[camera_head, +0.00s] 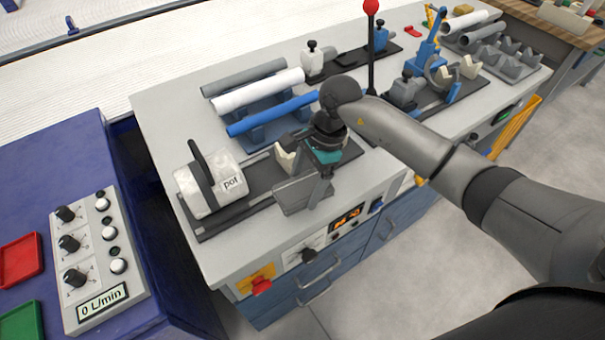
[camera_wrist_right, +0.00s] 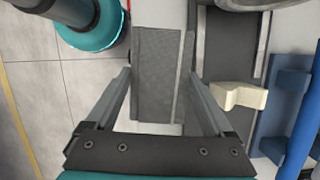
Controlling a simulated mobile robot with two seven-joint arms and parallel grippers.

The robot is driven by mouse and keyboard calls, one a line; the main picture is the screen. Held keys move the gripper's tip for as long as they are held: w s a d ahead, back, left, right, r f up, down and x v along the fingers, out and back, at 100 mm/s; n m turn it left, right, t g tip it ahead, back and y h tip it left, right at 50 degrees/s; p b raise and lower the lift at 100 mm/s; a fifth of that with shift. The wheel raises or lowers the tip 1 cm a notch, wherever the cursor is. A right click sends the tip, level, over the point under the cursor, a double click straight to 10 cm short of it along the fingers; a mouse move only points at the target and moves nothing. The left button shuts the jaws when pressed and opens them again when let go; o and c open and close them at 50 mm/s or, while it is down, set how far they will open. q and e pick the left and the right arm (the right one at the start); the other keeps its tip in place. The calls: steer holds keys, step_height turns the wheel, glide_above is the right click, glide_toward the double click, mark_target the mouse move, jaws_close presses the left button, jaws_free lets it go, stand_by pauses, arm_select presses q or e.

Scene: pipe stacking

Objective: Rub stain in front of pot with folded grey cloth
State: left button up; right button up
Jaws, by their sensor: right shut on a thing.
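The pot (camera_head: 207,193), a pale cylinder lettered "pot" with a dark handle bar, sits on the left end of a dark base rail (camera_head: 238,209). My right gripper (camera_head: 308,186) is at the bench's front edge, to the right of the pot. It is shut on the folded grey cloth (camera_head: 297,199), which lies flat and level between its fingertips. In the right wrist view, the cloth (camera_wrist_right: 158,75) spans the gap between both fingers (camera_wrist_right: 158,85). I cannot make out a stain in either view; the cloth may cover it. My left gripper is out of view.
Behind stand grey, white (camera_head: 258,91) and blue (camera_head: 272,114) pipes on blue supports. A cream block (camera_wrist_right: 240,97) stands close beside the gripper. A lever with a red knob (camera_head: 371,7) rises behind the arm. A control panel (camera_head: 92,245) is at left.

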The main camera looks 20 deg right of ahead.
steer(key=shift+r+p, duration=0.45)
steer(key=shift+r, duration=0.65)
